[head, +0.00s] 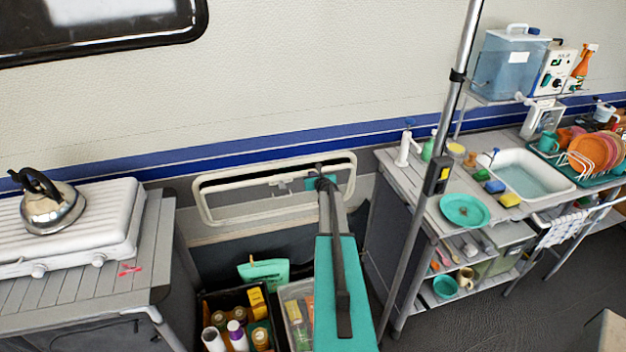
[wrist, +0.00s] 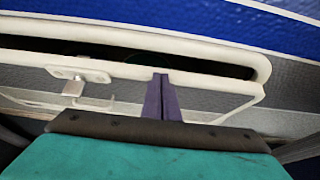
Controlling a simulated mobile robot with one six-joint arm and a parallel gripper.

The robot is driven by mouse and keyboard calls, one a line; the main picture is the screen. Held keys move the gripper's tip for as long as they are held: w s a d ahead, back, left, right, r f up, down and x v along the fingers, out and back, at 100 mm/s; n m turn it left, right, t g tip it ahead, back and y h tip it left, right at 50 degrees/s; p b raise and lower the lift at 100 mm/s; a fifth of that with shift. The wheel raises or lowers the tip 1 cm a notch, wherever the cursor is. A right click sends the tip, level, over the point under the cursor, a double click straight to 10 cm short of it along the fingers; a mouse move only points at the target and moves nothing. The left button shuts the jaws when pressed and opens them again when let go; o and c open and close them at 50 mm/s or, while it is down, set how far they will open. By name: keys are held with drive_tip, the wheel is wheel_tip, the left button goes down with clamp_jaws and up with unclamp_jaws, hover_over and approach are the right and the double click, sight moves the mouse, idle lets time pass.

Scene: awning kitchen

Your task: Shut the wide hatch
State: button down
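The wide hatch has a pale rounded frame (head: 205,202) set in the caravan wall below the blue stripe. In the wrist view its flap (wrist: 215,102) stands partly open, with a dark gap between the flap's upper edge and the frame (wrist: 225,55). My gripper (head: 322,180) is at the right part of the hatch. In the wrist view the fingers (wrist: 160,82) are together and empty, with their tips at the flap's upper edge. Whether they touch it I cannot tell.
Below the hatch stand a dark crate (head: 203,297) of bottles and jars and a pale bin (head: 287,292). A stove (head: 80,235) with a kettle (head: 50,207) is on the left. A sink counter (head: 430,185) and a metal pole (head: 462,60) are on the right.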

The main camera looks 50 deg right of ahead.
drive_tip(key=shift+w+d+r+p, duration=0.2)
drive_tip(key=shift+w+d+p, duration=0.15)
drive_tip(key=shift+w, duration=0.4)
drive_tip(key=shift+w+d+r+p, duration=0.2)
drive_tip(key=shift+w+d, duration=0.15)
drive_tip(key=shift+w, duration=0.4)
drive_tip(key=shift+s+f, duration=0.1)
drive_tip(key=s+a+r+b, duration=0.1)
drive_tip(key=s+a+r, duration=0.2)
drive_tip(key=s+r, duration=0.3)
wheel_tip(320, 180, up, 3)
drive_tip(key=shift+a+r+b, duration=0.15)
drive_tip(key=shift+a+b, duration=0.15)
drive_tip(key=shift+a, duration=0.1)
